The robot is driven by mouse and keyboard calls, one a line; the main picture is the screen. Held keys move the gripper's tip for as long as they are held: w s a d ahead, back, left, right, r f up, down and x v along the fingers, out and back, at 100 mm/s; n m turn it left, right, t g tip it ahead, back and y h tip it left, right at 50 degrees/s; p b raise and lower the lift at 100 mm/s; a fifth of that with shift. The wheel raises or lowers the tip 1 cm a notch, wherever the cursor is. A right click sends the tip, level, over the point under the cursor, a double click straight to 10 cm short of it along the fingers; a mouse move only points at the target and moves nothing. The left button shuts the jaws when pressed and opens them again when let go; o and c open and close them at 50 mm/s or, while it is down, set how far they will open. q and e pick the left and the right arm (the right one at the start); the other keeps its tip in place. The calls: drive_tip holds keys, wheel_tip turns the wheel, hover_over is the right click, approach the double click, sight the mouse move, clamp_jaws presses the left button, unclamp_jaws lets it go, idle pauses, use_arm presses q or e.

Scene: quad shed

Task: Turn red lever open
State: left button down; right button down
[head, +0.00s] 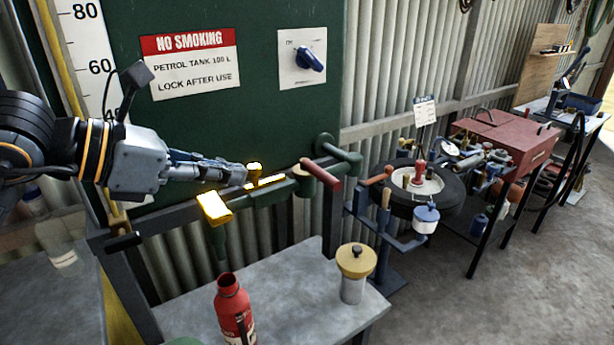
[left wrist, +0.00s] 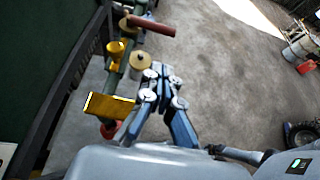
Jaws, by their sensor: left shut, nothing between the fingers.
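The red lever (head: 321,173) is a dark red bar on the green pipe below the tank, right of the yellow handle. It also shows in the left wrist view (left wrist: 152,26), beyond the fingertips and slightly to the left. My left gripper (head: 243,175) is shut and empty, left of the red lever and apart from it. Its fingers are close to the yellow parts on the pipe; I cannot tell whether they touch. In the left wrist view, the closed fingers (left wrist: 163,78) are over the floor beside the pipe. My right gripper is out of view.
A yellow handle (head: 214,207) hangs at the pipe's near end. A red bottle (head: 234,312) and a yellow-topped jar (head: 354,272) stand on the grey bench (head: 300,282) below. The green tank (head: 220,115) is behind. A tire (head: 443,203) lies on the right.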

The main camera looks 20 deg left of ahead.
use_arm(q)
drive_tip(key=p, duration=0.7)
approach(322, 181)
drive_tip(key=x, duration=0.5)
drive_tip(key=shift+x, duration=0.85)
